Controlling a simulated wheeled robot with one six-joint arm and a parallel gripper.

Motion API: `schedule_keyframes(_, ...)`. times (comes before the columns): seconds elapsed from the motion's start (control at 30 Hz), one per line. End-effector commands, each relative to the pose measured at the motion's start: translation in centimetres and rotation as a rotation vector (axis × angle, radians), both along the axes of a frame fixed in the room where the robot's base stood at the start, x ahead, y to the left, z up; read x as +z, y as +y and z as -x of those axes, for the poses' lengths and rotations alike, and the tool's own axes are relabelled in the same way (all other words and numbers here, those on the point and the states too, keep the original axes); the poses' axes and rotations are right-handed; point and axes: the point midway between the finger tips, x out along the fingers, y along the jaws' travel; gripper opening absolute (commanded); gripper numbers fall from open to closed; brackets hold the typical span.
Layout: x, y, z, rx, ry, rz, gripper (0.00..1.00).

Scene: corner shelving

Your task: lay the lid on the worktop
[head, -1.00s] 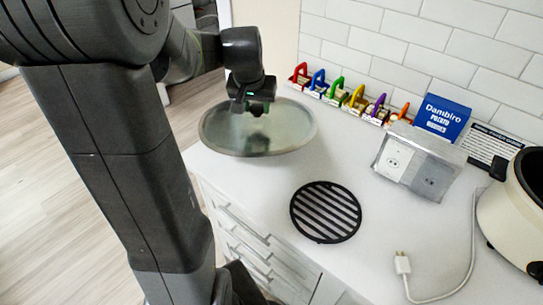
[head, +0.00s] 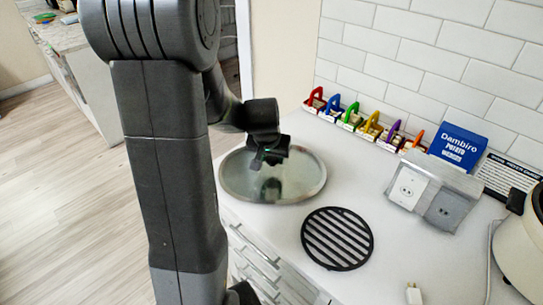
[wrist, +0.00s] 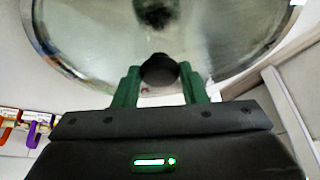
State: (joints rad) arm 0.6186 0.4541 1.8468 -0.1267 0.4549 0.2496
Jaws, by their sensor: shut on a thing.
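The lid (head: 300,178) is a round glass disc with a metal rim and a dark knob. In the head view it is at the left end of the white worktop (head: 400,262), close over or on the surface; I cannot tell whether it touches. My gripper (head: 271,160) is above the lid, pointing down, shut on its knob. In the wrist view the green fingers of my gripper (wrist: 160,82) are on both sides of the dark round knob (wrist: 159,70), and the glass lid (wrist: 90,45) fills the upper part.
A black round trivet (head: 337,238) lies right of the lid. Several coloured-handled items (head: 345,115) line the tiled wall. A blue box (head: 458,147), a socket block (head: 432,192) and a cream cooker (head: 520,250) stand to the right. A white plug (head: 413,294) lies in front. Drawers (head: 255,255) are below the edge.

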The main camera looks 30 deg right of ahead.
Motion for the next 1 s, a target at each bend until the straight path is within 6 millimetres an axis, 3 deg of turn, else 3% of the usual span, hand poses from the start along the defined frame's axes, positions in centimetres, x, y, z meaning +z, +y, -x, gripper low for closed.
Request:
schedule_keyframes(0.13,-0.4,0.0,-0.1,0.000,-0.001,0.001,0.00)
schedule_keyframes(0.17,-0.3,0.0,0.0,0.000,0.000,0.000,0.42)
schedule_keyframes(0.27,-0.2,0.0,0.0,0.000,0.000,0.000,0.60)
schedule_keyframes(0.67,0.3,0.0,0.0,0.000,-0.001,0.001,0.60)
schedule_keyframes(1.0,5.0,1.3,1.3,-0.001,-0.005,0.003,0.60)
